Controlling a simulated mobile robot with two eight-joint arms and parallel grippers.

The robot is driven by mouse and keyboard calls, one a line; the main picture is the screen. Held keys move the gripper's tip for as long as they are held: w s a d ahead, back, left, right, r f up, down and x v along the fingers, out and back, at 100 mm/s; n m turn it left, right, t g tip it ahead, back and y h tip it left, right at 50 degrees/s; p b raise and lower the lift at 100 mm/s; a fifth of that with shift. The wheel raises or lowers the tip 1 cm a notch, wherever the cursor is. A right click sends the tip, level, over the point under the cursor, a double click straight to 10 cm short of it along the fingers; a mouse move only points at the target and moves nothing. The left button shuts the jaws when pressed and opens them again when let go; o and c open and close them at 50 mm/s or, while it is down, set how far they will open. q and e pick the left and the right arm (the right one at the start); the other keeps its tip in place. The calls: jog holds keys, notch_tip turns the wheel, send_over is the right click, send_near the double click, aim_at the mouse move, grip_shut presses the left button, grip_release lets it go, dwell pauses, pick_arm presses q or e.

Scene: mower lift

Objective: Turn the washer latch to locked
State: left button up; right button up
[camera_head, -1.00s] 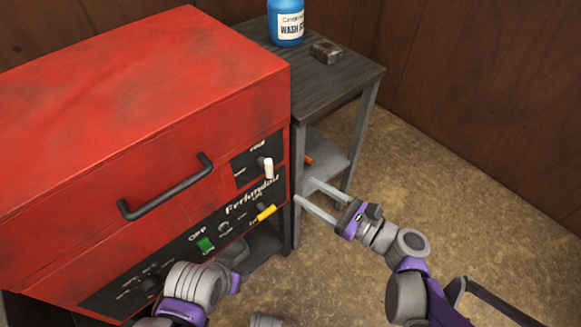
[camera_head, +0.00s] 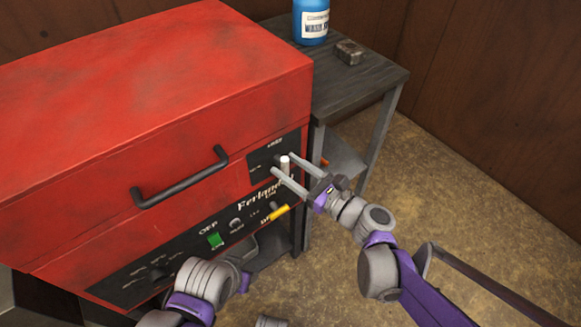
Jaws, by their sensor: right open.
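The red washer (camera_head: 150,100) fills the left side, with a black handle (camera_head: 180,180) on its lid front. The latch (camera_head: 285,164) is a white-tipped lever on a black plate at the washer's upper right front, and it points up. My right gripper (camera_head: 289,169) is open, with its two fingers reaching toward the washer front at the latch. The fingertips overlap the latch in the picture, one on each side of it; I cannot tell whether they touch it. My left arm (camera_head: 205,285) is at the bottom, and its gripper's fingers are not clearly visible.
A yellow lever (camera_head: 275,212) and a green switch (camera_head: 215,240) sit on the panel below. A dark side table (camera_head: 365,85) stands right of the washer, holding a blue bottle (camera_head: 311,18) and a small dark block (camera_head: 349,52).

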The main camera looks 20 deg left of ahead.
grip_shut()
jog(key=shift+n, duration=0.3)
jog(key=n+p, duration=0.2)
jog(key=shift+s+r+n, duration=0.1)
jog(key=shift+r+n, duration=0.1)
jog(key=shift+n, duration=0.1)
jog(key=n+h+p, duration=0.1)
jog(key=n, duration=0.1)
jog(key=n+p, duration=0.1)
jog(key=n, duration=0.2)
jog(key=shift+s+a+h, duration=0.1)
jog(key=shift+s+h, duration=0.05)
jog(key=shift+h, duration=0.25)
jog(key=n+p, duration=0.2)
jog(key=n, duration=0.1)
jog(key=shift+a+n+t+h, duration=0.1)
jog(key=shift+n+t+h, duration=0.2)
jog(key=shift+h, duration=0.1)
jog(key=n, duration=0.2)
jog(key=n+t+h+p, duration=0.1)
jog(key=n, duration=0.1)
jog(key=shift+s+f, duration=0.15)
jog(key=shift+f, duration=0.05)
